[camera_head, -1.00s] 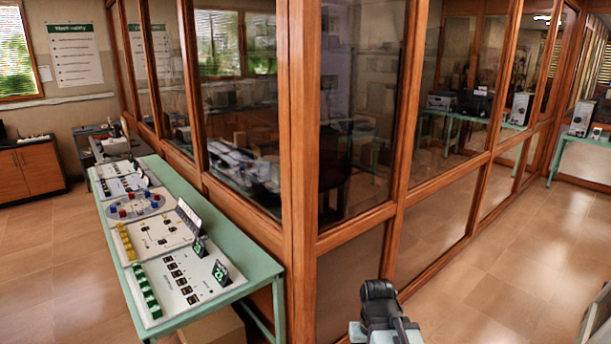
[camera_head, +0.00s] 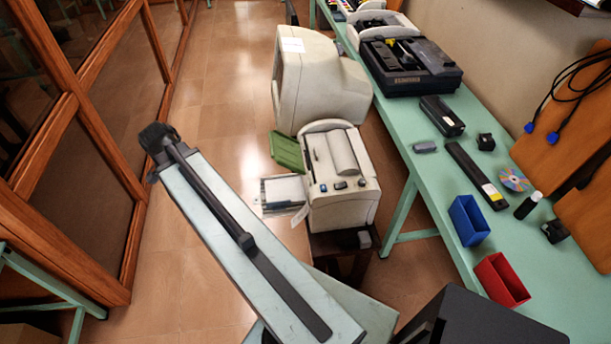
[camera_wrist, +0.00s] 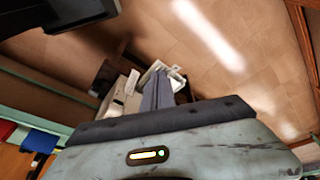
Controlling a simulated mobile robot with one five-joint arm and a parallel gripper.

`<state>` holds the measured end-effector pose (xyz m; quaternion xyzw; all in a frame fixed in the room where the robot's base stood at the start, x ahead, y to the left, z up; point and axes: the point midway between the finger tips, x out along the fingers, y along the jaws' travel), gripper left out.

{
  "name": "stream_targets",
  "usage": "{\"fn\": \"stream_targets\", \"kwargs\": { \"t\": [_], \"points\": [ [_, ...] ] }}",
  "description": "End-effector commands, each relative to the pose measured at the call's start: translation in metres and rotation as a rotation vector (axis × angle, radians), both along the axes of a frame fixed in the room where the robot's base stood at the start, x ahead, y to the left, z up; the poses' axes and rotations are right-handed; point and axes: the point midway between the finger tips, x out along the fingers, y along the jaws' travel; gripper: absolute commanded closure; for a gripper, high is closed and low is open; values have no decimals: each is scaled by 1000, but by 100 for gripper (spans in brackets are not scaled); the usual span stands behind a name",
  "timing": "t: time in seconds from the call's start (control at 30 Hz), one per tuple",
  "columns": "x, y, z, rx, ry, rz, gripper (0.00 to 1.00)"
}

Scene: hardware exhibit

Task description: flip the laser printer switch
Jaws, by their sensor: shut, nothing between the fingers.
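A beige machine (camera_head: 343,208), which looks like the laser printer, stands on a dark low stand in the middle of the head view. It has a raised rounded cover and a few small dark and blue controls (camera_head: 341,185) along its front top edge. I cannot tell which one is the switch. My gripper (camera_head: 158,138) is the small dark end of my arm, left of the printer and well apart from it. It looks shut and empty, though its fingers are hard to make out. The wrist view shows pale machine parts only partly.
A larger beige monitor-like machine (camera_head: 318,80) stands behind the printer. A green bench (camera_head: 420,165) on the right holds a black device (camera_head: 410,68), a blue bin (camera_head: 468,220) and a red bin (camera_head: 501,280). A wood-framed glass wall (camera_head: 85,140) bounds the left. Tiled floor lies between.

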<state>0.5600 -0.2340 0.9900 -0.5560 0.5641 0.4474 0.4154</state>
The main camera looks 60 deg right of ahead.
Motion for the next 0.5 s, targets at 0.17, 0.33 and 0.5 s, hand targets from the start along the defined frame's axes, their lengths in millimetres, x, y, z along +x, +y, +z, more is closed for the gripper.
{"fn": "stream_targets", "kwargs": {
  "t": [0.17, 0.33, 0.5],
  "points": [
    [-82, -149, 6, -84, -25, -440, 100],
    [-198, -256, 9, -124, -3, -714, 100],
    [-277, -298, 9, -123, 6, -867, 100]
  ]
}}
